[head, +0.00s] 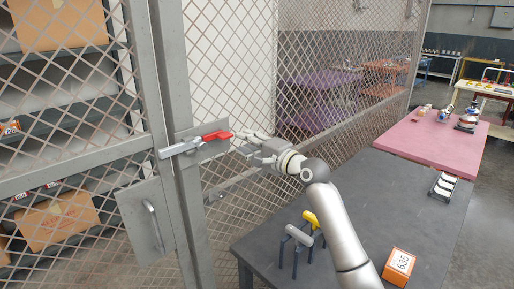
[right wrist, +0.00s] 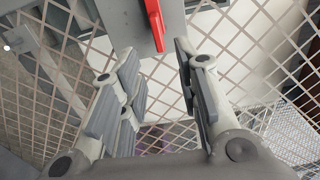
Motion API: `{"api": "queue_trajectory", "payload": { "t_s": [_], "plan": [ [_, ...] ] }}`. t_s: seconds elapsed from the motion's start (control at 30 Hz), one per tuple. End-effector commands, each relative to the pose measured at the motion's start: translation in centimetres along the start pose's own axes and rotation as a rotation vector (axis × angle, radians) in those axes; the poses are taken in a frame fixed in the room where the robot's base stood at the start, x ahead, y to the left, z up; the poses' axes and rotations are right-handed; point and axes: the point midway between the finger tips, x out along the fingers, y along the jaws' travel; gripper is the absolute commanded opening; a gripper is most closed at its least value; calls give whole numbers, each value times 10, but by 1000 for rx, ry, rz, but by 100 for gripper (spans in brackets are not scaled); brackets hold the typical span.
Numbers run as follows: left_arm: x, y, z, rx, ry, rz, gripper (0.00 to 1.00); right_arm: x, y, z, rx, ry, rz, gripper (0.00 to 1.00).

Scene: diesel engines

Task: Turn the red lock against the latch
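The red lock (head: 216,136) is a flat red bar on the grey latch (head: 180,148) at the edge of the mesh door. It points right, roughly level. In the right wrist view the red lock (right wrist: 155,24) hangs in from the top, its free end just ahead of the fingertips. My right gripper (head: 242,142) is right of the lock's free end, close to it. In the right wrist view my right gripper (right wrist: 157,65) is open, with a wide empty gap between its fingers; I cannot tell whether a finger touches the lock. My left gripper is out of view.
A mesh door (head: 75,115) with a pull handle (head: 153,225) stands left, shelves with boxes behind it. A dark table (head: 370,215) lies below my right arm, holding yellow and grey handled tools (head: 312,220) and an orange box (head: 399,266). A pink table (head: 425,145) stands beyond.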

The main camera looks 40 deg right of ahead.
Motion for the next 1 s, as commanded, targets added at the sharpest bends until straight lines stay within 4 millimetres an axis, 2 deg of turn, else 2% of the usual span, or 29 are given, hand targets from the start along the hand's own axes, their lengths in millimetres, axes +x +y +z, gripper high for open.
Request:
{"api": "queue_trajectory", "payload": {
  "t_s": [0.1,0.3,1.0],
  "plan": [
    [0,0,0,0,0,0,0,-19,1,0,-2,0,1,30],
    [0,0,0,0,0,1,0,-37,0,0,0,0,0,30],
    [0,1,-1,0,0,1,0,-40,4,2,-8,-2,8,30]
  ]
}}
